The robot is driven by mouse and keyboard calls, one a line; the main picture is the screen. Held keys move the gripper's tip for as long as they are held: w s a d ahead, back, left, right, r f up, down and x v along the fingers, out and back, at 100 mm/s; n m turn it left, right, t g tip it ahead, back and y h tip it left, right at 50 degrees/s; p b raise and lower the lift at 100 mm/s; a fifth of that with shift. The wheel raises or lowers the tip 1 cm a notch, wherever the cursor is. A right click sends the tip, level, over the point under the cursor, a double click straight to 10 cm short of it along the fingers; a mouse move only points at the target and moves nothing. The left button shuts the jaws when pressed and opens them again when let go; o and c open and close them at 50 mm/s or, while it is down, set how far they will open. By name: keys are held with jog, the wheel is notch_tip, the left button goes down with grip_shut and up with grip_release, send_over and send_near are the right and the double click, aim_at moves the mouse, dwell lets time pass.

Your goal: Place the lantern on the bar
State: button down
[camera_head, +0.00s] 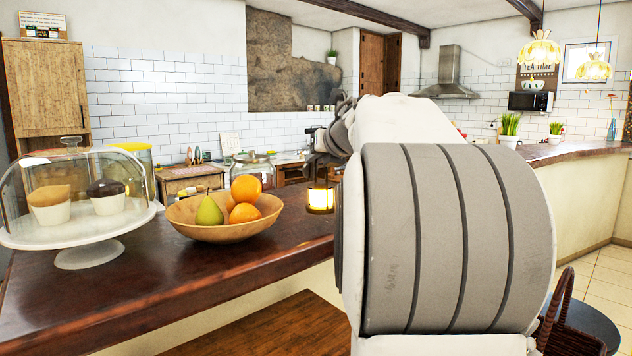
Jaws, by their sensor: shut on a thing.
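The lantern (320,199) is small and dark-framed with a lit, pale yellow pane. It hangs upright below my gripper (322,160), which is shut on its top part. My own arm fills the middle of the view and hides part of the gripper, so the fingertips are hard to make out. The bar (140,283) is a dark brown wooden counter running from the lower left toward the back. The lantern shows in front of the bar's surface, near its right edge. I cannot tell whether its base touches the bar.
A wooden bowl (222,229) of fruit stands on the bar left of the lantern. A glass jar (252,170) is behind it. A domed cake stand (85,252) with cupcakes is at the far left. A wicker basket (570,325) is at the lower right. The bar's front left is clear.

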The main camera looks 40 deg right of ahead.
notch_tip(320, 180, down, 4)
jog(key=shift+f+b, duration=0.1)
jog(key=shift+b, duration=1)
jog(key=c, duration=1)
grip_release()
jog(key=shift+r, duration=0.2)
